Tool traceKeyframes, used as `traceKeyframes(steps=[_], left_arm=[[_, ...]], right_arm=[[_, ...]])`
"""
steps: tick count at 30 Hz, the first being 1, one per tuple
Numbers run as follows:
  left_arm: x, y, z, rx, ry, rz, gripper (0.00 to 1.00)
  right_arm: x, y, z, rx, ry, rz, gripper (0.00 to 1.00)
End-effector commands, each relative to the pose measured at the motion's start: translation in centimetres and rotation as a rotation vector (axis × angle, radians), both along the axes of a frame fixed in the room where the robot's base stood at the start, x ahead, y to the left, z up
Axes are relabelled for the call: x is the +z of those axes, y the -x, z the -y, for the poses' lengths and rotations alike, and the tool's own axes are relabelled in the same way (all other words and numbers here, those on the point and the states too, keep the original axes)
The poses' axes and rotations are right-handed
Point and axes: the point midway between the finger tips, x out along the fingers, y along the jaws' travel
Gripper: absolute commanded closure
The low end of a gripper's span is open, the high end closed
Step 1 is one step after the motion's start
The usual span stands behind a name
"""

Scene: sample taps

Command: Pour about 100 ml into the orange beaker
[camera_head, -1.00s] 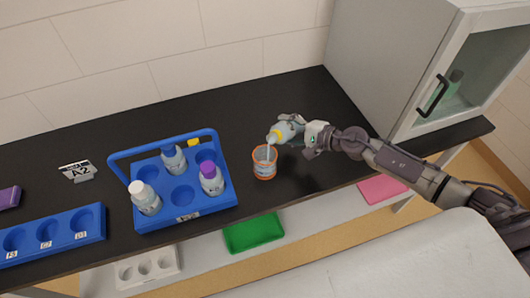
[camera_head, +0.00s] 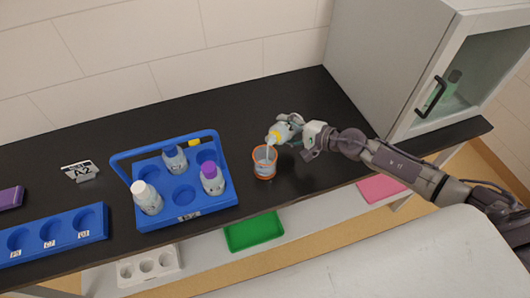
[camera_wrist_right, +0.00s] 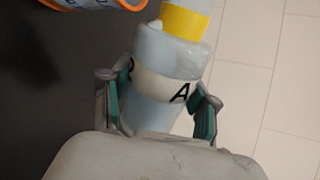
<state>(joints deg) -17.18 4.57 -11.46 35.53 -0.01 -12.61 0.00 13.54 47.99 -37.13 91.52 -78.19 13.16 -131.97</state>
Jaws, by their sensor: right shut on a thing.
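The orange beaker (camera_head: 264,168), clear with an orange rim and base, stands upright on the black bench right of the blue carrier. My right gripper (camera_head: 292,127) is shut on a pale bottle with a yellow neck ring (camera_head: 277,136). The bottle is tilted, mouth down to the left over the beaker, and a thin pale stream runs from it into the beaker. In the right wrist view the bottle (camera_wrist_right: 168,57), marked with an "A", sits between the fingers, and the beaker's orange rim (camera_wrist_right: 133,4) shows at the top edge. The liquid level is too small to read. My left gripper is out of view.
A blue carrier (camera_head: 185,217) holds bottles with white, blue and purple caps; a yellow cap (camera_head: 194,143) lies at its back edge. A blue rack (camera_head: 60,250) and an A2 sign (camera_head: 79,171) are left. A grey cabinet (camera_head: 390,60) stands right. The bench behind the beaker is clear.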

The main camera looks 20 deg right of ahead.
Motion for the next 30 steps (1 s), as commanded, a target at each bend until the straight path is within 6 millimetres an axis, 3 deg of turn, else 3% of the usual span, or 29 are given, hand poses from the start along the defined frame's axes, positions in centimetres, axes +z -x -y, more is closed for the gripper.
traceKeyframes(steps=[30], left_arm=[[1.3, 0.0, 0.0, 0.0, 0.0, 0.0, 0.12]], right_arm=[[0.6, 0.1, -0.3, -0.001, 0.047, 0.031, 0.86]])
